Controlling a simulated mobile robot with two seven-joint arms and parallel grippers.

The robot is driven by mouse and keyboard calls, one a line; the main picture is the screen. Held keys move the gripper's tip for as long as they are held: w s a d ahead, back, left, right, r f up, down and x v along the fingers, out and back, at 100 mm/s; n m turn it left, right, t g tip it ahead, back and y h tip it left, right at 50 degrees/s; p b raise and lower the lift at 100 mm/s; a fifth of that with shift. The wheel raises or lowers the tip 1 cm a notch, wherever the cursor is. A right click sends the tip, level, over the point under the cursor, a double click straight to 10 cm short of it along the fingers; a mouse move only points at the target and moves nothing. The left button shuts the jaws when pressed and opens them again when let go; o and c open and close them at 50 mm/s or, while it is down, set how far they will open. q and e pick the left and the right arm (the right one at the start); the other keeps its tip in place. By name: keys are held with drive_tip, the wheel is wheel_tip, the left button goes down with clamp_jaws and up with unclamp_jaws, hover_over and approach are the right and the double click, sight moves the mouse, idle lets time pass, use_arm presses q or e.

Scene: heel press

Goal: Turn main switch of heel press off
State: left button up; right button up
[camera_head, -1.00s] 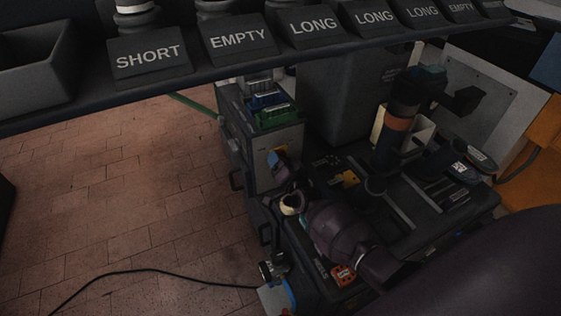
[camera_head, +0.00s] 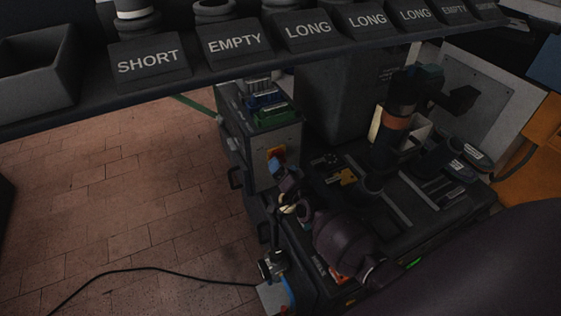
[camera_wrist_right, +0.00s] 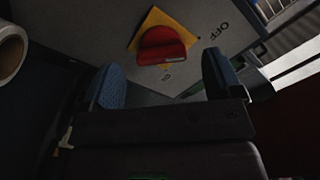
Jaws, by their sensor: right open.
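The main switch (camera_wrist_right: 162,46) is a red knob on a yellow plate, on a grey panel in the right wrist view. An OFF label (camera_wrist_right: 218,36) is to its right, and a small label sits just below it. I cannot tell the knob's setting. In the head view the switch (camera_head: 275,153) shows as a small red and yellow patch on the grey cabinet's front. My right gripper (camera_wrist_right: 164,80) is open and empty, its blue-padded fingers spread in front of the switch and apart from it. The gripper (camera_head: 279,171) looks small and partly hidden in the head view. My left gripper is out of view.
A dark shelf with labelled bins (camera_head: 150,62) crosses the top of the head view. The press (camera_head: 397,123), with an orange band, stands on the dark bench beside the cabinet. Green and blue boxes (camera_head: 270,112) sit on the cabinet. A black cable (camera_head: 140,269) lies on open tiled floor.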

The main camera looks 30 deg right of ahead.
drive_tip(key=s, duration=0.7)
drive_tip(key=shift+a+p, duration=0.15)
drive_tip(key=shift+p, duration=0.15)
drive_tip(key=s+a+r+n+g+y, duration=0.1)
drive_tip(key=s+a+n+g+y, duration=0.3)
drive_tip(key=n, duration=0.5)
drive_tip(key=s+f+n+g+h, duration=0.1)
drive_tip(key=s+f+g+h, duration=0.2)
drive_tip(key=s, duration=1.7)
drive_tip(key=shift+s+f, duration=0.2)
drive_tip(key=shift+f, duration=0.35)
